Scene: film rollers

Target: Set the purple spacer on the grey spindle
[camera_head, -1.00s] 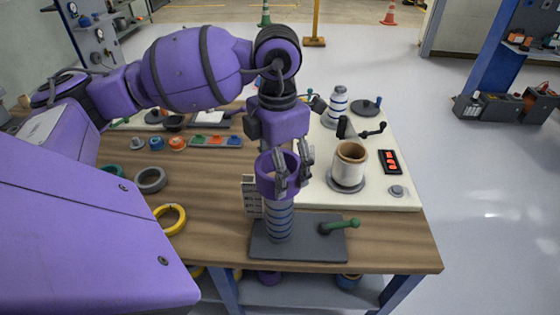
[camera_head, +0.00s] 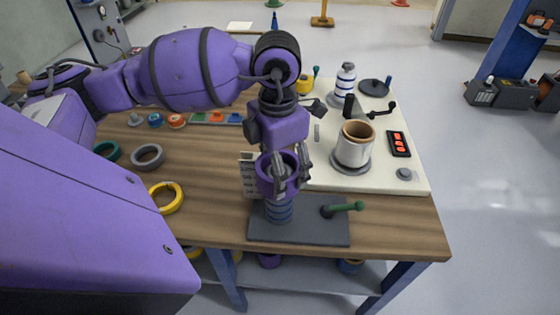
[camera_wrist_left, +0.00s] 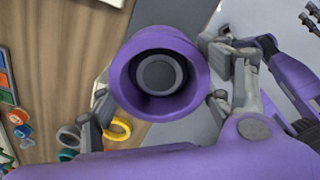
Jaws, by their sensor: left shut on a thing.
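The purple spacer (camera_head: 264,182) is a short, wide ring held upright in my left gripper (camera_head: 290,174). My left gripper is shut on it, with its fingers at the ring's sides. The grey spindle (camera_head: 279,211) is a banded post standing on a dark base plate (camera_head: 300,230). The spacer is over the spindle's upper part, and the lower spindle shows beneath it. In the left wrist view, a round grey end of the spindle (camera_wrist_left: 158,73) appears inside the bore of the spacer (camera_wrist_left: 192,82), roughly centred. The fingers partly hide the spacer. My right gripper is not seen.
A green-handled lever (camera_head: 345,207) sits on the base plate's right side. Behind it, a pale board carries a cream roller (camera_head: 353,150) and a crank (camera_head: 380,110). A yellow ring (camera_head: 166,198) and grey ring (camera_head: 148,157) lie left. Wood between them is bare.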

